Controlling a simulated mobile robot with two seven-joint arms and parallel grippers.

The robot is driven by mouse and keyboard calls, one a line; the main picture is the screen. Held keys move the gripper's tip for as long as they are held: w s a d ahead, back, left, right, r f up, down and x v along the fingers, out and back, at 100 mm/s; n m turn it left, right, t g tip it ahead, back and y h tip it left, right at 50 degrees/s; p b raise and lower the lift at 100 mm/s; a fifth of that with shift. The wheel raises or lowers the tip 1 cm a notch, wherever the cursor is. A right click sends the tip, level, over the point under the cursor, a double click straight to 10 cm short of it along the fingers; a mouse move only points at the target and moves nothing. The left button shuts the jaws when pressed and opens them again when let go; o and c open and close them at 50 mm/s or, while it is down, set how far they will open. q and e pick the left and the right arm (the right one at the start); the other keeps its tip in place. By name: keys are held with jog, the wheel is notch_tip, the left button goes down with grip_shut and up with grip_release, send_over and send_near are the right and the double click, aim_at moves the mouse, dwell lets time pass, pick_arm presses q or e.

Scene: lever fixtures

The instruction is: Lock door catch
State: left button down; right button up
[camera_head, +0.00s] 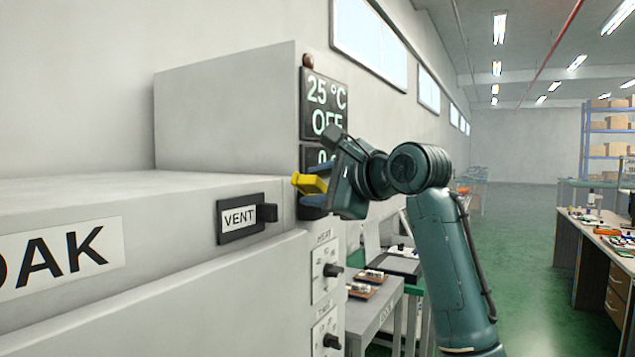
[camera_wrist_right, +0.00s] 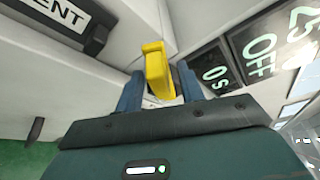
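The door catch shows as a yellow lever (camera_head: 310,183) at the front right edge of the grey oven cabinet, below the dark display panels. My right gripper (camera_head: 318,189) is at this lever, reaching in from the right. In the right wrist view, the yellow lever (camera_wrist_right: 157,72) stands between the two blue fingers (camera_wrist_right: 160,84), which are close against its sides. Its mount is partly hidden by the fingers and palm. My left gripper is in neither view.
A black VENT slider (camera_head: 240,217) sits on the cabinet left of the lever. Display panels (camera_head: 325,105) are above it, and dark knobs (camera_head: 332,270) below. A workbench (camera_head: 375,315) stands behind my right arm. Open green floor lies to the right.

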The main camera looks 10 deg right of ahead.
grip_shut()
dwell(0.5)
